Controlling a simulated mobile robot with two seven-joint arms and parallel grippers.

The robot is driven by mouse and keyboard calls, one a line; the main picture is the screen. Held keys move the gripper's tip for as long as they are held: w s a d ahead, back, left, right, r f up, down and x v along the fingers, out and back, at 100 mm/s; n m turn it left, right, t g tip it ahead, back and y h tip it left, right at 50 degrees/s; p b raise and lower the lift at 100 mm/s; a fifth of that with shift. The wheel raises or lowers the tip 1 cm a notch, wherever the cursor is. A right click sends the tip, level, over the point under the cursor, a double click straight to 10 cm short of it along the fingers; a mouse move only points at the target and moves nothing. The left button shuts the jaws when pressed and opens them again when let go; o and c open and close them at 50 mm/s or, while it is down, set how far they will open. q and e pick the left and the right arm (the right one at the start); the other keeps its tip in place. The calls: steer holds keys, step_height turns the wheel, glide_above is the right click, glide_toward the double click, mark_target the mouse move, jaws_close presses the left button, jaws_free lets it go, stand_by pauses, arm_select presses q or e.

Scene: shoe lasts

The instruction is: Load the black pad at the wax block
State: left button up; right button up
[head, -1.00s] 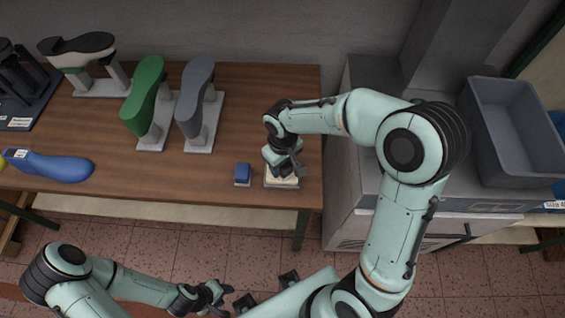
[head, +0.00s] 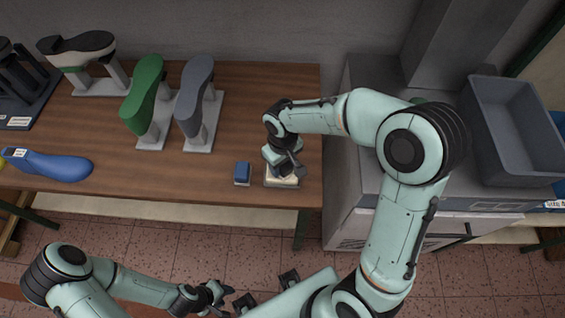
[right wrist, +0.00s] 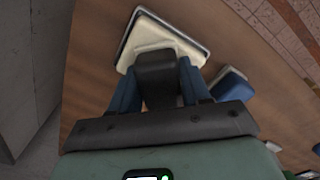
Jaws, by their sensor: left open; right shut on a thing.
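The wax block (head: 281,181) is a cream slab on a thin dark-edged base at the table's front right corner. It also shows at the top of the right wrist view (right wrist: 160,39). My right gripper (head: 286,172) is right over it, fingers down. In the right wrist view the gripper (right wrist: 157,72) is shut on the black pad (right wrist: 157,80), whose far end overlaps the cream face. Whether the pad touches the wax cannot be told. My left gripper (head: 212,297) is open and empty, low in front of the table.
A small blue block (head: 242,172) on a pale base stands just left of the wax block. Green (head: 145,100) and grey (head: 193,100) shoe lasts stand on the table, with a blue last (head: 55,166) lying at left. A grey bin (head: 515,140) stands at right.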

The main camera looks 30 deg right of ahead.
stand_by(0.6)
steer(key=shift+w+r+p, duration=0.1)
steer(key=shift+r+p, duration=0.8)
steer(key=shift+r, duration=0.8)
steer(key=shift+r+p, duration=0.9)
steer(key=shift+r, duration=0.95)
arm_select(q)
steer(key=w+r, duration=0.4)
steer(key=shift+r, duration=0.3)
steer(key=shift+s, duration=0.1)
arm_select(e)
steer(key=shift+f, duration=0.1)
